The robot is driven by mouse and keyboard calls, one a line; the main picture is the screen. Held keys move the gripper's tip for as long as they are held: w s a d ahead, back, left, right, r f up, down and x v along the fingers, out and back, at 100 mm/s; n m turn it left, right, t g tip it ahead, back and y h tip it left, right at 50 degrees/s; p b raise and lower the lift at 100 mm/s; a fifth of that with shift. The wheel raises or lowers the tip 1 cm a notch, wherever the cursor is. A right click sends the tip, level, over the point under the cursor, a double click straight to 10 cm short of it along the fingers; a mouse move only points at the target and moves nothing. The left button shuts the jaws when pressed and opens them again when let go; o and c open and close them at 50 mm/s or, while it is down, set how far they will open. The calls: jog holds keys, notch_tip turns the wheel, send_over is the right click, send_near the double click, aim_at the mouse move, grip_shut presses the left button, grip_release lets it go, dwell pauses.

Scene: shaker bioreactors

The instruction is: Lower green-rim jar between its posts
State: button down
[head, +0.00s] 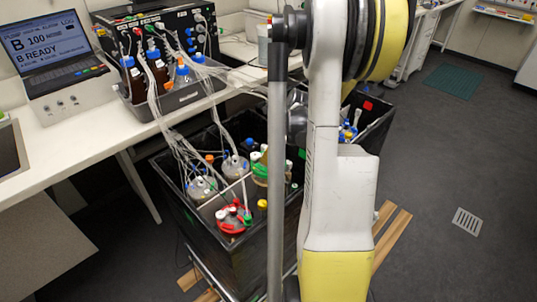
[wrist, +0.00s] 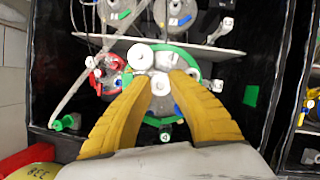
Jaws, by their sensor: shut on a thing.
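The green-rim jar (wrist: 185,52) is in the middle of the wrist view, its green ring showing around and between my fingers. My gripper (wrist: 161,76) has its yellow fingers closed on the jar's white-capped top. In the head view the green-rim jar (head: 260,170) shows inside the black bin, left of my arm, partly behind the grey pole. My gripper is hidden there. The posts cannot be made out clearly, and I cannot tell whether the jar touches the bin floor. A green marker with a 4 (wrist: 165,136) shows just below the jar in the wrist view.
A red-rim jar (head: 234,218) stands close by and also shows in the wrist view (wrist: 103,75). More tubed jars (head: 202,188) stand behind a pale divider (wrist: 130,43). The black bin (head: 215,262) has high walls.

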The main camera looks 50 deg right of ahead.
aim_at(283, 168)
notch_tip(283, 168, down, 11)
jog(key=b, duration=0.7)
jog(key=shift+r+b, duration=0.2)
jog(key=shift+b, duration=0.15)
jog(key=shift+f+b, duration=0.35)
jog(key=shift+f, duration=2.3)
dwell(1.5)
jog(key=c, duration=1.3)
grip_release()
jog(key=v, duration=1.2)
jog(key=shift+a, duration=0.1)
